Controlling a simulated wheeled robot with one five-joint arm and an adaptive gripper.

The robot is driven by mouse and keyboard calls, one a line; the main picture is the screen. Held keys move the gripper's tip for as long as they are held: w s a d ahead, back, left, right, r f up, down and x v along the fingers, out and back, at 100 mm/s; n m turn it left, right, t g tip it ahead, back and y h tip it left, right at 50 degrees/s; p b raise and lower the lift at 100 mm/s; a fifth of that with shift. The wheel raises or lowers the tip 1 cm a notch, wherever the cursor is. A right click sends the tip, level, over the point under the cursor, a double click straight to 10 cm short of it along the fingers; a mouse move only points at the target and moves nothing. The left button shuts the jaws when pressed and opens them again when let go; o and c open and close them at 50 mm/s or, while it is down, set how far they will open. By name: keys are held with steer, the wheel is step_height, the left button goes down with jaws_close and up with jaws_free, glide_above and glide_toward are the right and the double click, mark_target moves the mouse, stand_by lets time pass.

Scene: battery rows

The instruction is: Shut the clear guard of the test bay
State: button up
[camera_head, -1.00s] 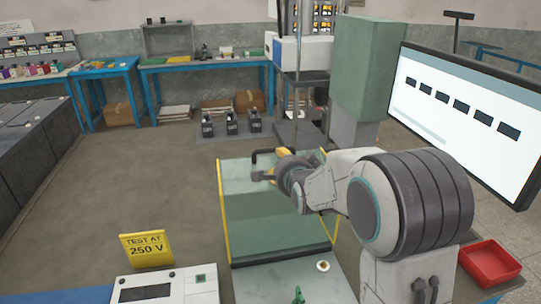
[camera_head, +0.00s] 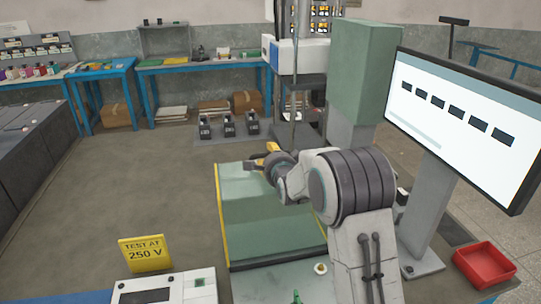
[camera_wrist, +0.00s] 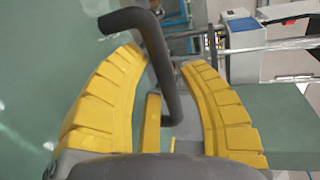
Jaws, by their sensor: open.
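The clear guard (camera_head: 262,225) is a greenish see-through panel with a yellow edge. In the head view it extends up and away from a dark bar at the back of the test bay (camera_head: 265,285) and looks raised off the bay's grey plate. My gripper (camera_head: 270,150) is at the guard's far edge, partly hidden by my arm. In the wrist view my gripper (camera_wrist: 165,60) is open, with the dark bent handle (camera_wrist: 165,70) of the guard between its yellow fingers. I cannot tell whether the fingers touch it.
A yellow 250 V sign (camera_head: 145,252) and a white instrument (camera_head: 165,288) stand left of the bay. A monitor (camera_head: 460,120) and a red tray (camera_head: 485,264) are at the right. A green cabinet (camera_head: 365,75) stands behind. Open floor lies to the left.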

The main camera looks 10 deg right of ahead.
steer(key=shift+o, duration=0.3)
steer(key=shift+w+f, duration=0.1)
steer(key=shift+w, duration=0.05)
jaws_close()
